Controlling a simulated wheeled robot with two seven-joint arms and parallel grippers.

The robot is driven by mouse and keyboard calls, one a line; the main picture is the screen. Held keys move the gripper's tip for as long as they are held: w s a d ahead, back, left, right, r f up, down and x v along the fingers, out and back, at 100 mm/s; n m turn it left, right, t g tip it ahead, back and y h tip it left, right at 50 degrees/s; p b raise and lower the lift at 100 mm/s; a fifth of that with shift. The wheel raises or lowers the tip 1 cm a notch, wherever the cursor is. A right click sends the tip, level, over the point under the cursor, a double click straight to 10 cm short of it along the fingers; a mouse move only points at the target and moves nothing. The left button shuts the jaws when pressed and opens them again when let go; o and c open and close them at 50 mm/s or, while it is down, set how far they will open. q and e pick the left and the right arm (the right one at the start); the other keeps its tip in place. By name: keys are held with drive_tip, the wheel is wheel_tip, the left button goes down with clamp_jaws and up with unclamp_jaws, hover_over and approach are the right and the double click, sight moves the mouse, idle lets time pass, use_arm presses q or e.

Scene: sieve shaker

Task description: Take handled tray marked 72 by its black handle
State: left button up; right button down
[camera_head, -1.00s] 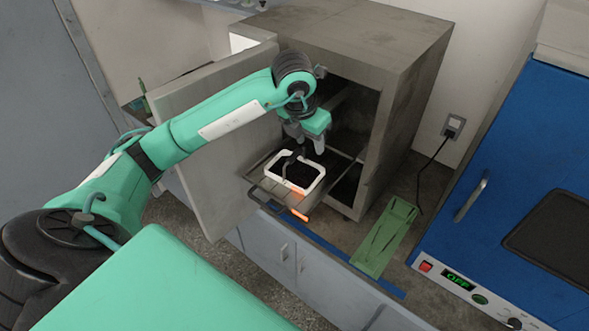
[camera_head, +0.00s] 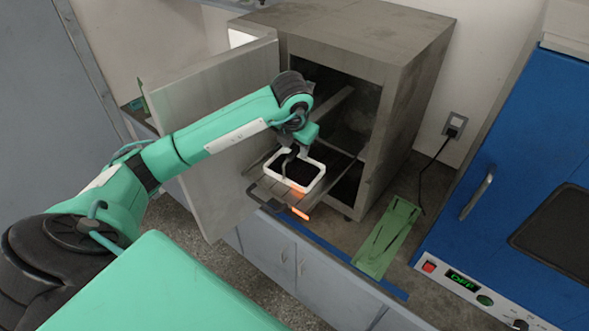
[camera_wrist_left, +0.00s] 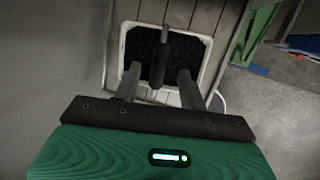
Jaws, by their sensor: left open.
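The handled tray (camera_head: 311,184) is white-rimmed with dark grainy contents and sits on a pulled-out slatted shelf in front of the open oven. Its black handle (camera_head: 287,160) arches over the tray; the handle also shows in the left wrist view (camera_wrist_left: 160,58). No number can be read on it. My left gripper (camera_head: 300,150) is just above the tray, close to the handle. In the left wrist view my left gripper (camera_wrist_left: 158,86) has its fingers apart, with the handle between their lines, and holds nothing. My right gripper is not in view.
The grey oven (camera_head: 400,80) stands behind, its door (camera_head: 215,130) swung open on the left. The shelf (camera_head: 268,187) sticks out over the counter edge. A green mat (camera_head: 388,238) lies to the right, beside a blue machine (camera_head: 510,150).

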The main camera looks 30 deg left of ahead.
sight(294, 151)
use_arm(q)
drive_tip(key=b+x, duration=0.1)
drive_tip(key=x, duration=0.3)
drive_tip(key=shift+a+f, duration=0.1)
drive_tip(key=shift+c, duration=0.4)
clamp_jaws()
